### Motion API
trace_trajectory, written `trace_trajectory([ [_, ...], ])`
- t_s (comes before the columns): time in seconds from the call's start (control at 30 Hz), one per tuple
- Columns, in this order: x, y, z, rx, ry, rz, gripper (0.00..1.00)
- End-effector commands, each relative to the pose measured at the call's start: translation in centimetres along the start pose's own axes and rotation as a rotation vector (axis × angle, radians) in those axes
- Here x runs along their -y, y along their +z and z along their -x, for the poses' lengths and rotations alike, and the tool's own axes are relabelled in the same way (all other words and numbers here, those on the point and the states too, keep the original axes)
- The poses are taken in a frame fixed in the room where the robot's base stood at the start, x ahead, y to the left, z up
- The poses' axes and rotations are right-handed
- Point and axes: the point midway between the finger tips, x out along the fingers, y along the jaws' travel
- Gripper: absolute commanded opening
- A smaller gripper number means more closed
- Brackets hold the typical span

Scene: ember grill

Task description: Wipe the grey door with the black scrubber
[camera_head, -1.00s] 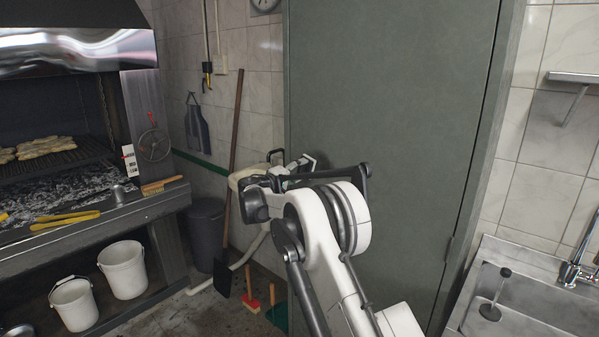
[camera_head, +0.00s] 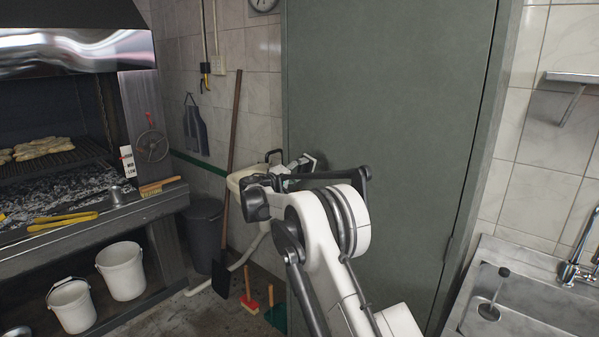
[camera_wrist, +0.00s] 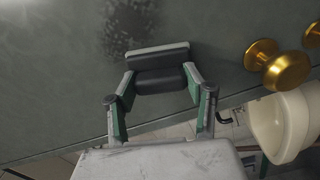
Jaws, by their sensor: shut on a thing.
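The tall grey door (camera_head: 390,90) fills the middle of the head view. In the wrist view the door (camera_wrist: 220,30) carries a dark speckled smudge (camera_wrist: 130,25). My gripper (camera_wrist: 160,82) is shut on the black scrubber (camera_wrist: 157,57), with one finger at each end of its dark handle. The scrubber's flat face is turned to the door, just below the smudge and partly over its lower edge. I cannot tell whether it touches the door. In the head view my gripper (camera_head: 303,168) is near the door's left edge and my arm partly hides it.
Brass knobs (camera_wrist: 285,66) stick out close to the right of the scrubber. A cream basin (camera_wrist: 284,125) is beyond the door's edge. The grill (camera_head: 60,180) with tongs and a brush stands left. A steel sink (camera_head: 530,300) is right of the door.

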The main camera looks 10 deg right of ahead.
Motion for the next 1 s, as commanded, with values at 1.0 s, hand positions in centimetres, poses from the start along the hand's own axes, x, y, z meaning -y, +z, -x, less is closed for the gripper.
trace_trajectory([
  [1.0, -0.9, 3.6, -0.4, 0.001, 0.000, 0.000, 0.26],
])
